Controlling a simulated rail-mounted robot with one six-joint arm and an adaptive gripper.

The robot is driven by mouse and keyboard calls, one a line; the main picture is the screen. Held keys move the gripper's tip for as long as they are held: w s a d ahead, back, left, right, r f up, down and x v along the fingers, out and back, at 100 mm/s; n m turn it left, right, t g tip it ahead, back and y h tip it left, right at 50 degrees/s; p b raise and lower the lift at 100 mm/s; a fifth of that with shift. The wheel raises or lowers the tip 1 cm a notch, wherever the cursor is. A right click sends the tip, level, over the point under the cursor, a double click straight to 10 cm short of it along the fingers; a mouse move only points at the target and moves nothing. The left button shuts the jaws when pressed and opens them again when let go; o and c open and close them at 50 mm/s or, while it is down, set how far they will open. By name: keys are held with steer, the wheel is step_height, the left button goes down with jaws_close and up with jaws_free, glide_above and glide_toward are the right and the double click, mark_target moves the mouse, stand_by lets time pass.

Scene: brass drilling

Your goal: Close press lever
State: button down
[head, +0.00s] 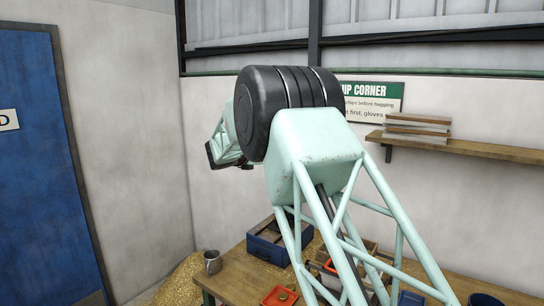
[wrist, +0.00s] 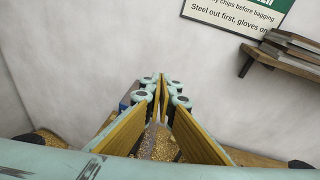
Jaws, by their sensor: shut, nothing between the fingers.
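My gripper (wrist: 163,82) shows in the wrist view, with its mint-green fingers and yellow inner pads meeting at the far tips. It is shut and empty. The tips stand in front of bare wall. No press lever can be made out in either view. In the head view, a blue box-shaped unit (head: 262,247) with a dark top sits on the wooden bench (head: 232,279), partly hidden by my arm. I cannot tell whether it is the press. My arm covers much of the head view and hides most of the gripper there.
Golden chips (head: 180,284) are heaped beside the bench at left. A metal mug (head: 212,262) and a red-orange tray (head: 279,297) stand on the bench. A wall shelf (head: 470,149) holds stacked trays (head: 416,130) at right. A blue door (head: 45,160) is at far left.

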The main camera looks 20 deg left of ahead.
steer(key=shift+s+r, duration=0.35)
steer(key=shift+s, duration=0.35)
